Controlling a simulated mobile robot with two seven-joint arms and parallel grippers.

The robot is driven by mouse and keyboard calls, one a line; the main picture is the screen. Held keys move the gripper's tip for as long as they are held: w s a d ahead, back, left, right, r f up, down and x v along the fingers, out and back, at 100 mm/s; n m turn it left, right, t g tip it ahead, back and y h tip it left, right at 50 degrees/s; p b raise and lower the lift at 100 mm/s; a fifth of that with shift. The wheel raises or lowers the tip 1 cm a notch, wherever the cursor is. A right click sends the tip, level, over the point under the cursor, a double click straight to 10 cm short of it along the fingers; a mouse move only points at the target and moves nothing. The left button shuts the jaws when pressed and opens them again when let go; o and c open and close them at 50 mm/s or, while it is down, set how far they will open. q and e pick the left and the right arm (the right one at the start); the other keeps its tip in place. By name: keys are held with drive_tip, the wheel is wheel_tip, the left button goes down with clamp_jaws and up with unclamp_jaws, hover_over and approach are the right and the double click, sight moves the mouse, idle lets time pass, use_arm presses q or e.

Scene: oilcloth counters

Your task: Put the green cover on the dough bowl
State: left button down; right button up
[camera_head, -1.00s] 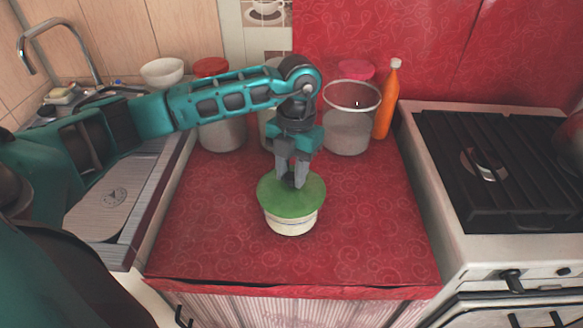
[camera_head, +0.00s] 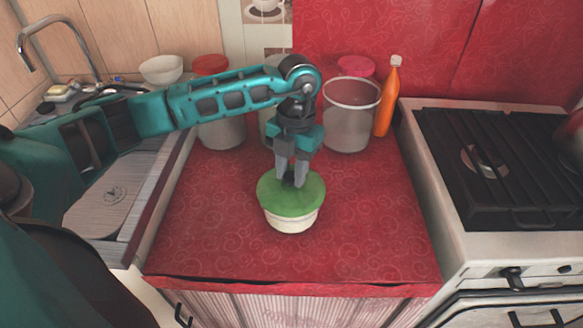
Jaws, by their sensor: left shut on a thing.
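The green cover (camera_head: 290,203) is a flat round disc with a dark knob near its middle. It lies over the top of the white dough bowl (camera_head: 291,222), which stands on the red counter. The cover hides the bowl's rim and inside, and I cannot tell whether it rests fully on the rim. My left gripper (camera_head: 292,181) points down from above and is shut on the cover's knob. My right gripper is not in view.
Clear canisters with red lids (camera_head: 222,120), an open clear container (camera_head: 351,115) and an orange bottle (camera_head: 388,97) stand behind the bowl. A stove (camera_head: 490,170) is at right, a sink with a tap (camera_head: 60,45) at left. The red counter (camera_head: 360,230) is clear around the bowl.

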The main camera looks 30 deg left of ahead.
use_arm(q)
drive_tip(key=c, duration=0.7)
unclamp_jaws()
drive_tip(key=shift+r+p, duration=1.35)
drive_tip(key=shift+r, duration=1.75)
